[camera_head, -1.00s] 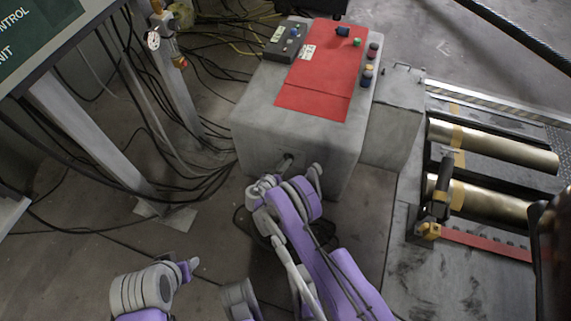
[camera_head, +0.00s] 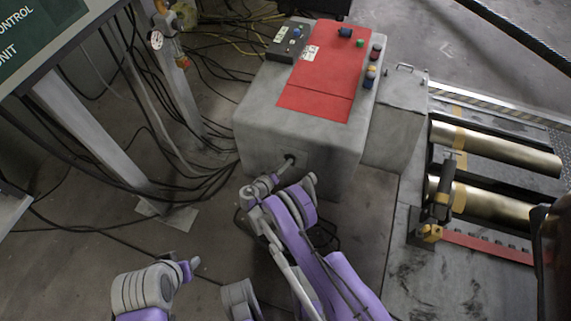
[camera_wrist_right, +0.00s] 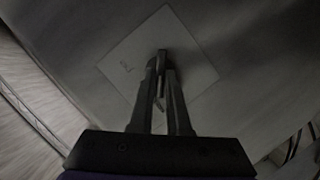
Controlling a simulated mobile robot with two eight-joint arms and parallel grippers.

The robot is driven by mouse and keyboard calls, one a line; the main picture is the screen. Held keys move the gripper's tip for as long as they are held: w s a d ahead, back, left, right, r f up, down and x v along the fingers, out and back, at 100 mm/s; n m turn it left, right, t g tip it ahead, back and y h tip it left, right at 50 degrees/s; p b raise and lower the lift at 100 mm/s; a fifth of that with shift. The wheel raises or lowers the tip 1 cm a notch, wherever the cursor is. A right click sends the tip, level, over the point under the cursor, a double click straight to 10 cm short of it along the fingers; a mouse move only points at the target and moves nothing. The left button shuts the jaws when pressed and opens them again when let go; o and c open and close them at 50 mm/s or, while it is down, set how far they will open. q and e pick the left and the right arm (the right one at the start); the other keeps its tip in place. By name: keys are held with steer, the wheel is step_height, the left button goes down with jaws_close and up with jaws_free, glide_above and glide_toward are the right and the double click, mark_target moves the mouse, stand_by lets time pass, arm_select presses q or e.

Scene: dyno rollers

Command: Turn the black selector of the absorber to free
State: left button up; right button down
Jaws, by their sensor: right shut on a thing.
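The absorber is a grey box (camera_head: 300,132) with a red top panel (camera_head: 322,70). The black selector (camera_wrist_right: 162,56) sits on a pale square plate (camera_wrist_right: 196,62) in the right wrist view. In the head view the selector shows as a small dark spot on the box's front face, at the fingertips. My right gripper (camera_head: 286,164) reaches that face. In the wrist view its two fingers (camera_wrist_right: 163,75) are shut on the selector, hiding part of it. My left gripper (camera_head: 193,264) is low on the left, away from the box; its jaws are too small to read.
A black control box (camera_head: 285,42) and several coloured knobs sit on top of the absorber. Brass rollers (camera_head: 497,150) lie to the right. Black cables (camera_head: 185,190) and a metal post (camera_head: 176,90) stand left.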

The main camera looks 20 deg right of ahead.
steer(key=shift+w+d, duration=0.1)
steer(key=c, duration=0.9)
jaws_free()
steer(key=p+v, duration=0.2)
steer(key=v, duration=0.9)
